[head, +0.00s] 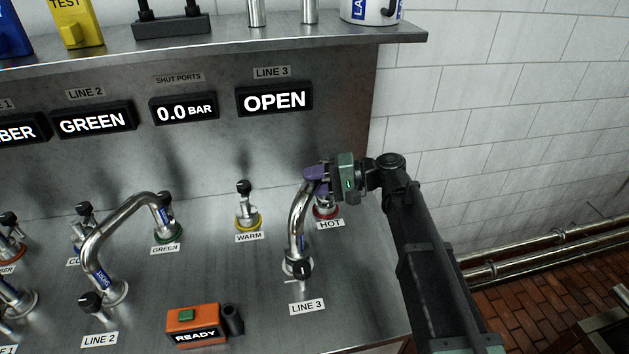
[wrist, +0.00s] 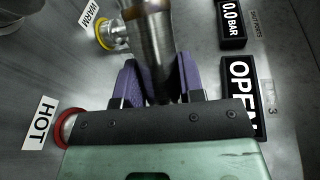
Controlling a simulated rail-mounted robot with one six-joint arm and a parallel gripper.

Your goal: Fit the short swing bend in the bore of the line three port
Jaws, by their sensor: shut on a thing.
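A curved steel swing bend (head: 297,220) stands upright at the line three port (head: 298,267), its lower end meeting the port's collar. I cannot tell how deep it sits in the bore. My gripper (head: 317,174) has its purple fingers shut on the bend's upper part, beside and above the HOT port (head: 326,211). In the wrist view the purple fingers (wrist: 158,85) sit on both sides of the steel tube (wrist: 150,40). The bend's far end is hidden by the gripper. No length mark shows on it. The LINE 3 display (head: 274,99) reads OPEN.
Another bend marked SHORT (head: 112,235) joins the LINE 2 port to the GREEN port (head: 170,231). The WARM port (head: 246,215) stands free to the left. An orange READY box (head: 193,324) sits at the front. A shelf (head: 300,38) runs above.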

